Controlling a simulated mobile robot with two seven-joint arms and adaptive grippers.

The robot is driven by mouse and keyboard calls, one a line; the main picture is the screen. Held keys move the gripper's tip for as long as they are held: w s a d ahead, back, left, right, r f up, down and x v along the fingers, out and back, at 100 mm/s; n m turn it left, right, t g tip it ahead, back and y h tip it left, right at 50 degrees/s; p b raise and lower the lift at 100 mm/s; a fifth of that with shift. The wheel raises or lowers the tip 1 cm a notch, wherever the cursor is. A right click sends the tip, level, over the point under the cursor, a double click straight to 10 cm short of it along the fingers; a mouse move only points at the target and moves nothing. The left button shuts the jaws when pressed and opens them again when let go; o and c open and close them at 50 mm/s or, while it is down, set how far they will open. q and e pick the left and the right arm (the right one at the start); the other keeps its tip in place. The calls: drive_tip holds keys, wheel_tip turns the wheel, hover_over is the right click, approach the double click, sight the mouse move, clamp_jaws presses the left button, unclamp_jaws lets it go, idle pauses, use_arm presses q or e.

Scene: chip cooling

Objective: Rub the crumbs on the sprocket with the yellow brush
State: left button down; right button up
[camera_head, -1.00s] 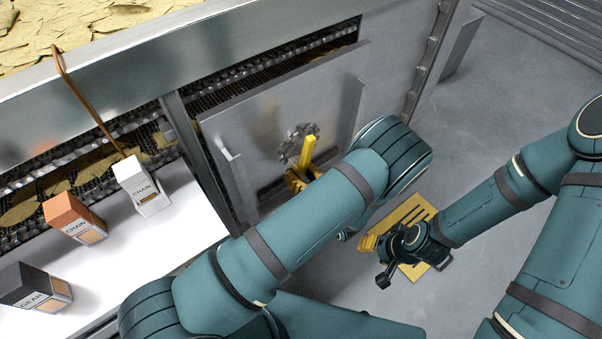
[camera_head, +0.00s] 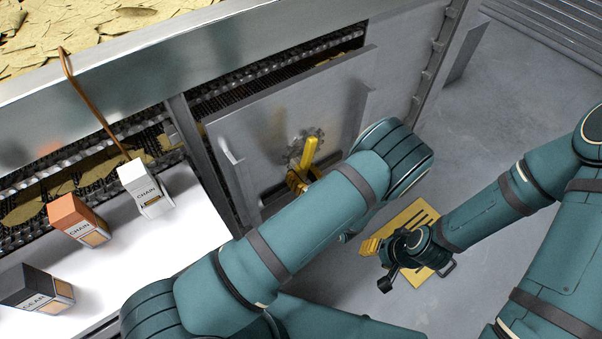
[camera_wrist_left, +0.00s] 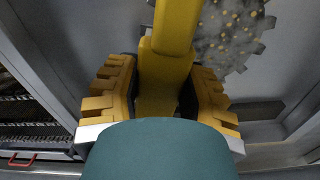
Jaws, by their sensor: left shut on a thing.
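The yellow brush (camera_head: 309,150) is held upright in my left gripper (camera_head: 298,181), in front of the grey sprocket on the metal panel. In the left wrist view the left gripper (camera_wrist_left: 160,100) has its two yellow fingers closed on the sides of the brush (camera_wrist_left: 176,28). The sprocket (camera_wrist_left: 232,40) is dotted with yellow crumbs (camera_wrist_left: 238,18), and the brush covers its left part. In the head view the sprocket (camera_head: 293,151) shows around the brush. Whether the bristles touch it cannot be told. My right gripper (camera_head: 372,246) is low over the floor, its fingers partly seen.
White (camera_head: 141,183), orange (camera_head: 72,214) and dark (camera_head: 34,287) boxes stand on the white shelf (camera_head: 165,262) at left. A brown rod (camera_head: 92,102) leans behind the white box. A yellow slotted plate (camera_head: 420,214) lies under my right gripper. The floor at right is clear.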

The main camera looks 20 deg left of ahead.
use_arm(q)
drive_tip(key=shift+x, duration=0.8)
